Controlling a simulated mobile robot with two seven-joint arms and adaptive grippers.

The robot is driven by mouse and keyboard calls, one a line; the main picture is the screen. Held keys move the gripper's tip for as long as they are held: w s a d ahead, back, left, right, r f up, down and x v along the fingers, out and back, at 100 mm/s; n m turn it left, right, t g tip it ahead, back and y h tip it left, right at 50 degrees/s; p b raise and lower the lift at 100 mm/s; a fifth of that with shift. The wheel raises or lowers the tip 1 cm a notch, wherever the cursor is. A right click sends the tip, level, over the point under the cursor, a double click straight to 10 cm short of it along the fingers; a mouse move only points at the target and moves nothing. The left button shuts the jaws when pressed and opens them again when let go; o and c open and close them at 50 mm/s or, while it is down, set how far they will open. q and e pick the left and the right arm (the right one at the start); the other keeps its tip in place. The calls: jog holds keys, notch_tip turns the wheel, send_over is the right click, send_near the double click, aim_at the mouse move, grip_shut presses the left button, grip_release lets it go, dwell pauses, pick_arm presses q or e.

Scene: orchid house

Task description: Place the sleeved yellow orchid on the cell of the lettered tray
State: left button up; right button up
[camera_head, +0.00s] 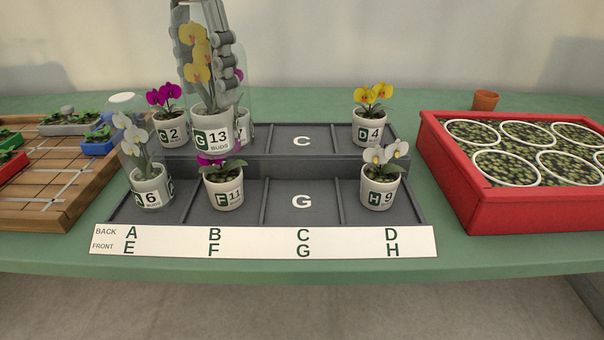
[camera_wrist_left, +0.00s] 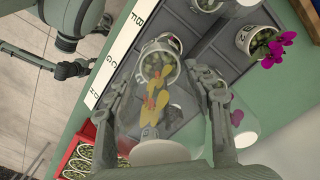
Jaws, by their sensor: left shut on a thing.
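The sleeved yellow orchid (camera_head: 212,122), in a white pot marked G 13, is upright in a clear sleeve. My left gripper (camera_head: 207,45) is shut around its sleeve and holds it over the back left part of the lettered tray (camera_head: 318,182). The orchid also shows in the left wrist view (camera_wrist_left: 154,100), between the fingers. The tray's empty cell G (camera_head: 302,202) is in the front row. Cell C (camera_head: 302,141), behind it, is also empty. The held pot partly hides a pot marked 7. My right gripper (camera_wrist_left: 75,69) shows small at the left wrist view's upper left; its jaws are unclear.
Pots 2 (camera_head: 170,130), D 4 (camera_head: 371,127), F 11 (camera_head: 224,188) and H 9 (camera_head: 380,190) stand on the tray. Sleeved white orchid 6 (camera_head: 149,190) stands front left. A red crate (camera_head: 520,212) is right; a wooden slatted tray (camera_head: 45,192) is left.

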pick_arm(q)
jog(key=w+d+f, duration=0.1)
jog(key=d+f, duration=1)
jog(key=shift+w+d, duration=0.25)
jog(key=shift+w, duration=0.05)
pick_arm(e)
jog(key=shift+s+r, duration=0.1)
jog(key=shift+s, duration=0.15)
pick_arm(q)
jog(key=o, duration=1.2)
jog(key=shift+f, duration=0.1)
jog(key=o, duration=0.5)
pick_arm(e)
jog(key=shift+r, duration=0.3)
jog(key=shift+s+a, duration=0.1)
